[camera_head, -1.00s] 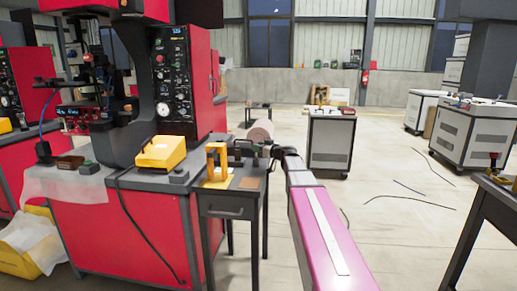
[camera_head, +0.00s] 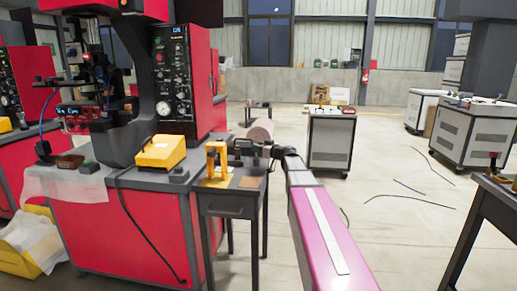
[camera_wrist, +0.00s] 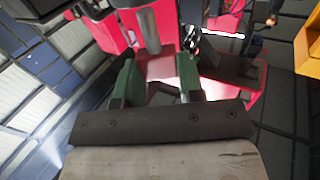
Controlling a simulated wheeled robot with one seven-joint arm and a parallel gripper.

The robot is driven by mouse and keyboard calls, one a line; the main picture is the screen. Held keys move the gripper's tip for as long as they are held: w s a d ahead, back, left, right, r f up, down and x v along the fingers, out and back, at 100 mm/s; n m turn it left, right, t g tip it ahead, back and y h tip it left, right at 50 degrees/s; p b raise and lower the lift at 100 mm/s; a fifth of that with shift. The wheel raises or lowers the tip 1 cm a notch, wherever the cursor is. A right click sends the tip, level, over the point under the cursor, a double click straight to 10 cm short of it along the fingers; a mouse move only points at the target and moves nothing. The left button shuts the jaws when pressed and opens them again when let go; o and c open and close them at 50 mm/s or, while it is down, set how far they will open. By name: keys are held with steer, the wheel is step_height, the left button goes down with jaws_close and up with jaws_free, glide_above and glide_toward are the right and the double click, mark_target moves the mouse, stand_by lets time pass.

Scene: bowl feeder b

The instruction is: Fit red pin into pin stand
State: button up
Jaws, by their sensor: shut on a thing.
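In the wrist view my gripper (camera_wrist: 155,75) shows two green fingers standing apart with a pinkish-red patch, apparently the red pin (camera_wrist: 158,67), between them. Its outline is hard to separate from the red machine behind. In the head view my gripper (camera_head: 236,151) is small, level with the top of a yellow upright frame (camera_head: 211,163) on the small dark table and just right of it. The pin cannot be made out there. I cannot tell for sure which part is the pin stand; a yellow part (camera_wrist: 308,42) also shows at the right edge of the wrist view.
The small dark table (camera_head: 228,203) also carries a flat brown plate (camera_head: 249,182). The red machine (camera_head: 155,225) with a yellow box (camera_head: 160,152) on its top stands close on the left. A grey-white cabinet (camera_head: 331,140) stands behind; open floor lies to the right.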

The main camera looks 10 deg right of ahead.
mark_target(257, 159)
steer(key=shift+f, duration=0.8)
stand_by(2.1)
steer(key=shift+a+f, duration=0.15)
steer(key=shift+f, duration=0.45)
steer(key=shift+a+f, duration=0.15)
steer(key=shift+f, duration=0.4)
stand_by(3.9)
